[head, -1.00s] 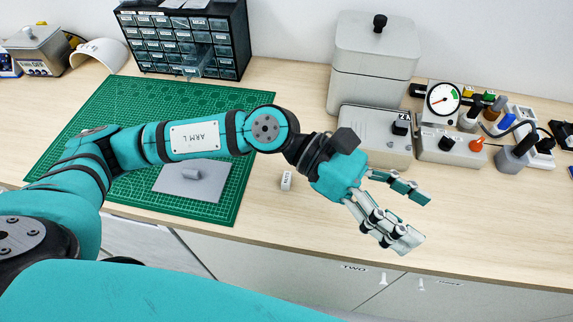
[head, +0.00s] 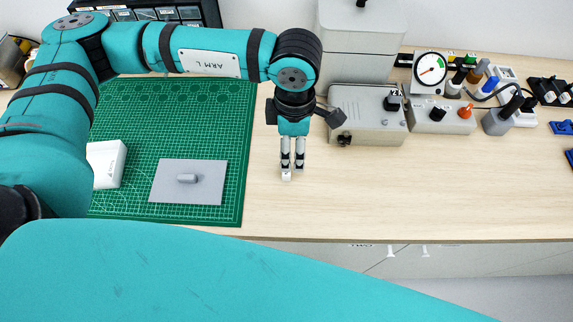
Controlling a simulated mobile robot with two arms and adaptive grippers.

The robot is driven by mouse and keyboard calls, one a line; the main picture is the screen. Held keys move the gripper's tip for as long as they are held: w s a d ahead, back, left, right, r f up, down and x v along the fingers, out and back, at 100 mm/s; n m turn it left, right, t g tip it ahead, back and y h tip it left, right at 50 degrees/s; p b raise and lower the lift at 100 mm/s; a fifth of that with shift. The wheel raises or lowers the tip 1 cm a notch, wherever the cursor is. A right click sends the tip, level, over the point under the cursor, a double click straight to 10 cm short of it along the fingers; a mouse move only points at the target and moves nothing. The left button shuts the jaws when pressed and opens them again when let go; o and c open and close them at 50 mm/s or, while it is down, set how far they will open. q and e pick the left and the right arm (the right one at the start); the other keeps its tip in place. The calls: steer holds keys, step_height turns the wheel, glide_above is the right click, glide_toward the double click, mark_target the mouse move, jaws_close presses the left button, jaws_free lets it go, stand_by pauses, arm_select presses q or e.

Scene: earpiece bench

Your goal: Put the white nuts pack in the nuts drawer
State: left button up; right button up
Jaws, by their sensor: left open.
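The white nuts pack (head: 286,176) is a small pale block on the bare wood, right of the green mat. Its label is hidden or too small to read now. My left gripper (head: 286,166) points down over the pack, its two fingers open and its tips at or very near it. I cannot tell whether they touch. The dark drawer cabinet (head: 146,13) shows only in part at the top left, behind my left arm. The nuts drawer cannot be picked out. My right gripper is not in view.
A green cutting mat (head: 235,187) bears a grey plate (head: 212,190) with a small grey part. A white box (head: 106,163) sits at the left. A grey instrument box (head: 366,124) stands close right of my gripper. The wood at the front right is clear.

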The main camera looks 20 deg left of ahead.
arm_select(q)
step_height(320, 180, down, 4)
steer(key=shift+p, duration=0.45)
steer(key=shift+s+f+p, duration=0.1)
steer(key=shift+f+p, duration=0.15)
steer(key=shift+p, duration=0.05)
steer(key=f+p, duration=0.1)
steer(key=a+f+p, duration=0.1)
steer(key=f, duration=0.1)
steer(key=shift+f, duration=0.85)
steer(key=shift+d, duration=0.1)
steer(key=c, duration=1)
steer(key=shift+r, duration=0.1)
